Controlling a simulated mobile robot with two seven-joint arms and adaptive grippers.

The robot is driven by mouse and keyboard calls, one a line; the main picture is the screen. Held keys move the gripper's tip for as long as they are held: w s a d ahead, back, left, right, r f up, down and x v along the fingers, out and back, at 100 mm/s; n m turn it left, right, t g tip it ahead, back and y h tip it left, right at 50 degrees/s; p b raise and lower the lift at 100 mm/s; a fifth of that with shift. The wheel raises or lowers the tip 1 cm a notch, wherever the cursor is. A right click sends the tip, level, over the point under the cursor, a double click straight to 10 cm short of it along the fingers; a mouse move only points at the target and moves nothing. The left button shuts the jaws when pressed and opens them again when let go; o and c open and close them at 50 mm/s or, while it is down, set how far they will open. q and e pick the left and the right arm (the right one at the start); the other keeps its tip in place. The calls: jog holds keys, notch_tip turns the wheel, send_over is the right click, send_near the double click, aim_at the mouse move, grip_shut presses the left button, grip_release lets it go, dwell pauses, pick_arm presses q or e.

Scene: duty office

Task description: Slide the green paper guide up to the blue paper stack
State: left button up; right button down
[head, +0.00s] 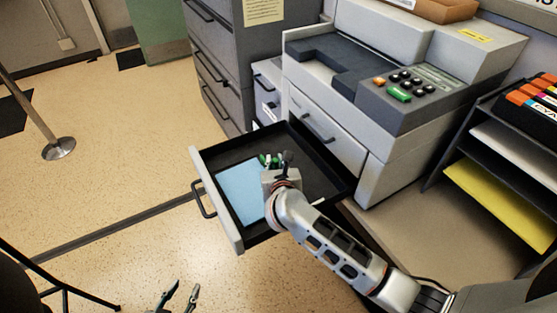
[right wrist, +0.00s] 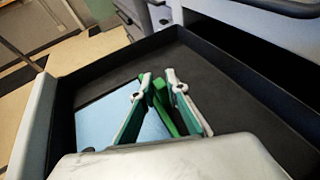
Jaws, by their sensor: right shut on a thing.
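The blue paper stack (head: 238,193) lies flat in the left part of the open drawer; it also shows in the right wrist view (right wrist: 97,124). The green paper guide (right wrist: 161,103) stands upright near the right side of the stack. My right gripper (right wrist: 163,88) reaches down into the drawer with its fingers on either side of the guide, shut on it. In the head view the right gripper (head: 276,160) hides most of the guide. Whether guide and stack touch is hidden by the fingers. My left gripper (head: 180,290) is open and empty at the bottom edge, over the floor.
The black drawer (head: 325,178) is pulled out from a grey printer (head: 345,130); its right part is empty. A dark filing cabinet (head: 225,60) stands behind. A tray rack (head: 485,165) with yellow paper is at the right. Open floor lies left of the drawer.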

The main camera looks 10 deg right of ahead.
jog(key=c, duration=2.2)
grip_release()
jog(key=shift+c, duration=0.2)
jog(key=v, duration=1.2)
jog(key=shift+d, duration=0.1)
jog(key=shift+o, duration=0.7)
jog(key=shift+r, duration=0.1)
